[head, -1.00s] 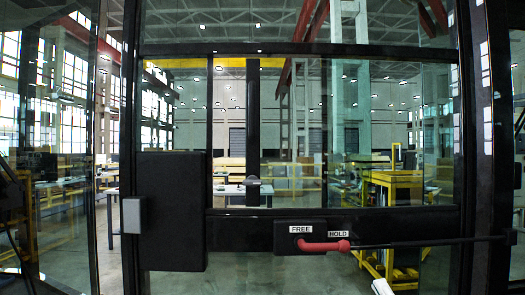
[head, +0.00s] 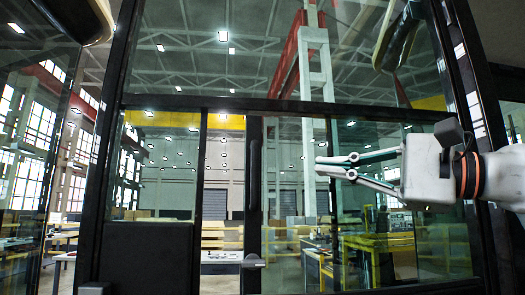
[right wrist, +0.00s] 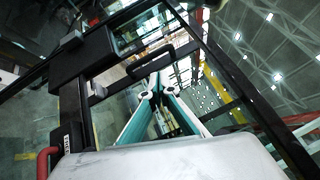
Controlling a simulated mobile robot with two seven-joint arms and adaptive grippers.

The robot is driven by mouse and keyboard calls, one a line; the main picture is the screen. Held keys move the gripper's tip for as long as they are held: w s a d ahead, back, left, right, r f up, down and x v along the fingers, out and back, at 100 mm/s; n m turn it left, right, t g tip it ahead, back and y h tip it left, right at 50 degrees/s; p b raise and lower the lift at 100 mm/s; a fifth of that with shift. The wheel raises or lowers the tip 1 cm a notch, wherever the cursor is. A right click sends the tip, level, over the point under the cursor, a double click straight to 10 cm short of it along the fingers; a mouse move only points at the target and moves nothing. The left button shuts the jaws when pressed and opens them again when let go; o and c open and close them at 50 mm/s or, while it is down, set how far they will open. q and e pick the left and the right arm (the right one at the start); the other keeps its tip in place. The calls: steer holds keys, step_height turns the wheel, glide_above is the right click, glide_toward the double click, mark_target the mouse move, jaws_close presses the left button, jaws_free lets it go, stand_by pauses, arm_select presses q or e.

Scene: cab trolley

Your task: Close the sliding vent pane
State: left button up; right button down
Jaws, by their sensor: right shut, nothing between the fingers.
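The sliding vent pane has a black upright edge bar (head: 253,215) with a dark vertical handle (head: 255,165), in the middle of the head view. A clear gap shows between this bar and a thinner post (head: 199,200) to its left, so the pane stands partly open. My right gripper (head: 322,165) comes in from the right, fingers together and empty, pointing left. In the picture its tips are right of the handle and appear apart from it. In the right wrist view, the fingertips (right wrist: 155,86) meet below a dark handle (right wrist: 150,60). My left gripper is out of view.
A black box (head: 145,258) sits on the door frame at lower left. A red lever (right wrist: 44,162) and a white label (right wrist: 66,140) show at lower left in the right wrist view. A frame rail (head: 290,106) crosses above the pane. Tables stand beyond the glass.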

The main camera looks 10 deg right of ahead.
mark_target(276, 148)
steer(key=shift+t+h, duration=0.8)
steer(key=shift+h, duration=0.1)
steer(key=w+a+r, duration=0.1)
steer(key=w, duration=0.1)
steer(key=w+a+r+p, duration=0.1)
steer(key=w+a+r, duration=0.1)
steer(key=w+a+r+p, duration=0.1)
steer(key=w, duration=0.2)
steer(key=shift+a+r, duration=0.15)
steer(key=shift+a, duration=0.1)
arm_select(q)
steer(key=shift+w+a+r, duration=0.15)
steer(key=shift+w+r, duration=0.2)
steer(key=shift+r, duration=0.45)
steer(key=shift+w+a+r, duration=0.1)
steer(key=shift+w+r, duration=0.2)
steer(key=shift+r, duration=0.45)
arm_select(e)
steer(key=shift+w+a+r, duration=0.1)
steer(key=shift+a+r, duration=0.05)
steer(key=shift+a, duration=0.85)
steer(key=shift+a+r, duration=0.15)
steer(key=shift+a, duration=0.8)
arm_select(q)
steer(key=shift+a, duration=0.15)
arm_select(e)
steer(key=shift+d, duration=0.1)
